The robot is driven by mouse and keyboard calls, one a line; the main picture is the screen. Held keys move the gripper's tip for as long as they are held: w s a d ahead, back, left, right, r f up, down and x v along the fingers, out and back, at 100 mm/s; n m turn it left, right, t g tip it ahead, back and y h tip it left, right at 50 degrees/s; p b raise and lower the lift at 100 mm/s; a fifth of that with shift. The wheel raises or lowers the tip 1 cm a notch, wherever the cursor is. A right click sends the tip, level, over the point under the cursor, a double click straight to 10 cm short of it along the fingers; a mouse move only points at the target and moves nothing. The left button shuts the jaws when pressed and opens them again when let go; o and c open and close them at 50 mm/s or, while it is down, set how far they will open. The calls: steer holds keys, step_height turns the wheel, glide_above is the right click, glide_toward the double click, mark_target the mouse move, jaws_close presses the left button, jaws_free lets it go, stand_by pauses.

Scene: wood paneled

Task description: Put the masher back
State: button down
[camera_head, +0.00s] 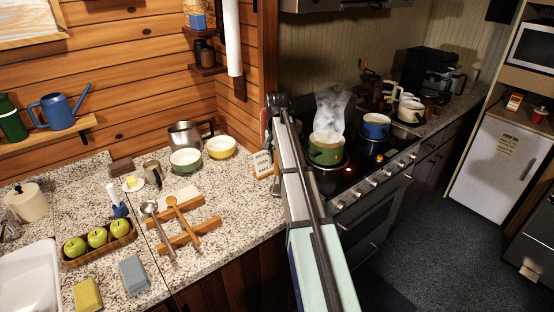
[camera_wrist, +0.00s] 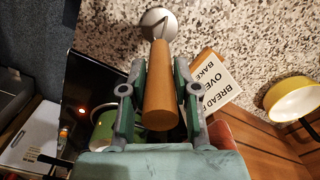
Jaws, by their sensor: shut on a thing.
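My gripper (camera_wrist: 160,78) is shut on the masher (camera_wrist: 160,95). In the wrist view its wooden handle lies between the fingers and its round metal head (camera_wrist: 158,22) is beyond them. In the head view my gripper (camera_head: 277,106) is above the right end of the speckled counter, beside the stove; I cannot make out the masher there. A wooden rest of two bars (camera_head: 205,226) lies on the counter to the left. A metal ladle (camera_head: 157,226) and a wooden spoon (camera_head: 181,217) lie across it, with bar length free to their right.
A bread sign (camera_head: 262,164) stands close to my gripper. A steaming green pot (camera_head: 325,150) is on the stove at right.

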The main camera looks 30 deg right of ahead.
steer(key=shift+f, duration=0.55)
steer(key=c, duration=0.9)
jaws_free()
steer(key=shift+o, duration=0.2)
step_height(320, 180, up, 12)
steer(key=b, duration=0.3)
